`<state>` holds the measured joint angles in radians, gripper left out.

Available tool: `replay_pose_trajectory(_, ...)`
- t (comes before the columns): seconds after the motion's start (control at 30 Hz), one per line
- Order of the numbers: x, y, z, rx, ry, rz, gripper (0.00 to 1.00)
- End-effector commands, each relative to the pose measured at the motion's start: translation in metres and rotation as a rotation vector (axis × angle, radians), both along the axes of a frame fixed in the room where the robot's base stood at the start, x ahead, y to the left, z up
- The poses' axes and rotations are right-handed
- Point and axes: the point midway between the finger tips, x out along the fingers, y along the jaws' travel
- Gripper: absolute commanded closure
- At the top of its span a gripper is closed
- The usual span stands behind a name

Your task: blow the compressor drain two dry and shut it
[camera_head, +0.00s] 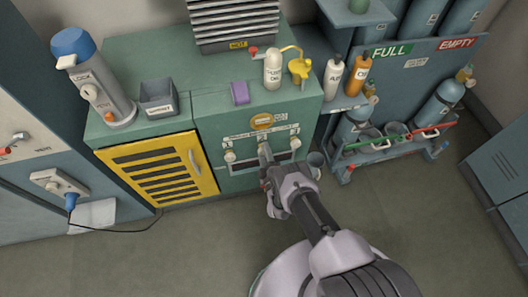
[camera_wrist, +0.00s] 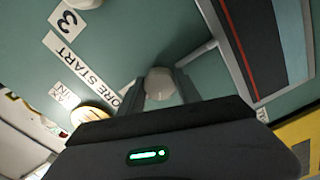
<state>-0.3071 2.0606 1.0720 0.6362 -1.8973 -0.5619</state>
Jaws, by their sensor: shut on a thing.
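The green compressor cabinet (camera_head: 244,183) has a row of pale drain knobs on its front, above a dark slot. The left knob (camera_head: 230,156) and the right knob (camera_head: 295,143) are in plain sight. My gripper (camera_head: 265,152) is at the middle of the row, between them. In the wrist view my gripper (camera_wrist: 160,92) is shut on a pale drain knob (camera_wrist: 159,82), with one finger on each side. The middle position fits drain two, but its number is hidden. A "3" label (camera_wrist: 68,20) shows nearby. Whether the drain is open, or any water comes out, cannot be told.
A round yellow gauge (camera_head: 262,121) sits above the knobs. A yellow louvred door (camera_head: 160,168) is to the left. Bottles (camera_head: 272,70) stand on top. A cylinder rack (camera_head: 400,130) is at right.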

Motion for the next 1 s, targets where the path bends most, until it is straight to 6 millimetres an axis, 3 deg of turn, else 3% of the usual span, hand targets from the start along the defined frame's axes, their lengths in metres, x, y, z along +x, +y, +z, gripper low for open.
replay_pose_trajectory(0.6, 0.0023, 0.0009, 0.0028, 0.553, 0.152, 0.003, 1.0)
replay_pose_trajectory(1.0, 0.0024, 0.0009, 0.003, 0.82, 0.228, 0.003, 1.0)
